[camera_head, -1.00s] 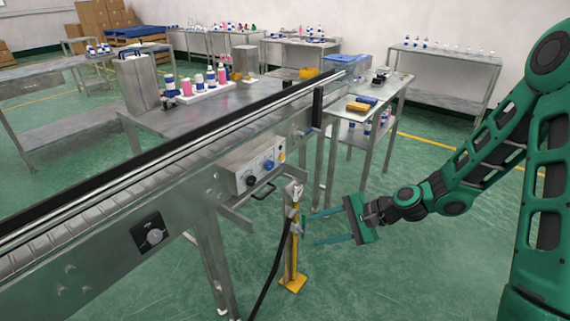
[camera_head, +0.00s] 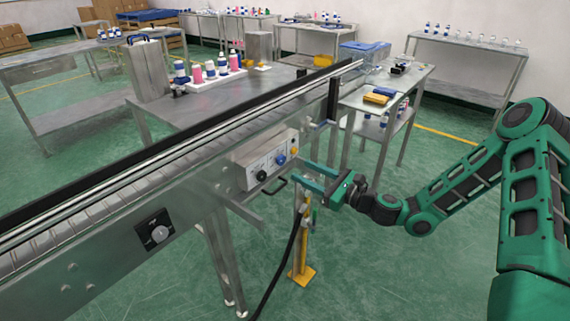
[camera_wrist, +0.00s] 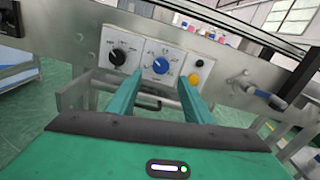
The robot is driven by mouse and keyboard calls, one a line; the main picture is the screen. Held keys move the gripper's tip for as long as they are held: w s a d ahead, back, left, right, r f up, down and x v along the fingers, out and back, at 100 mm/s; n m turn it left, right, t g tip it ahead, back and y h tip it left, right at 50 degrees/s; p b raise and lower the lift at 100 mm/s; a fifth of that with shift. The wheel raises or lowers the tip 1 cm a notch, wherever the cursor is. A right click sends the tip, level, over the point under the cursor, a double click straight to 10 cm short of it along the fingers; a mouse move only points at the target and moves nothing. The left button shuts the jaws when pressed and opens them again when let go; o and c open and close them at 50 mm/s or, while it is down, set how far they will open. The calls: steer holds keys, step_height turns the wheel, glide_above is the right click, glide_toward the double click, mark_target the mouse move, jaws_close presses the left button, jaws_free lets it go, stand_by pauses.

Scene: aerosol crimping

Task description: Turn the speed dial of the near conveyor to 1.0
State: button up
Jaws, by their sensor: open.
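The near conveyor (camera_head: 130,195) carries a pale control box (camera_head: 262,168) on its side. The box has a black dial (camera_head: 261,176), a blue dial (camera_head: 280,160) and a yellow button (camera_head: 293,152). In the wrist view the black dial (camera_wrist: 118,56) is left, the blue dial (camera_wrist: 161,66) is in the middle and the yellow button (camera_wrist: 194,78) is right. The dial markings are too small to read. My gripper (camera_head: 300,172) is open and empty in front of the box. In the wrist view its fingertips (camera_wrist: 159,77) straddle the blue dial's line, seemingly short of it.
A silver knob on a black plate (camera_head: 155,234) sits lower left on the conveyor side. A bar handle (camera_head: 270,190) is under the box. A yellow-footed post (camera_head: 302,272) with a black hose stands below my gripper. The floor at right is clear.

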mark_target(283, 161)
steer(key=x, duration=0.8)
steer(key=shift+w+d, duration=0.1)
steer(key=shift+w, duration=0.05)
steer(key=shift+c, duration=0.3)
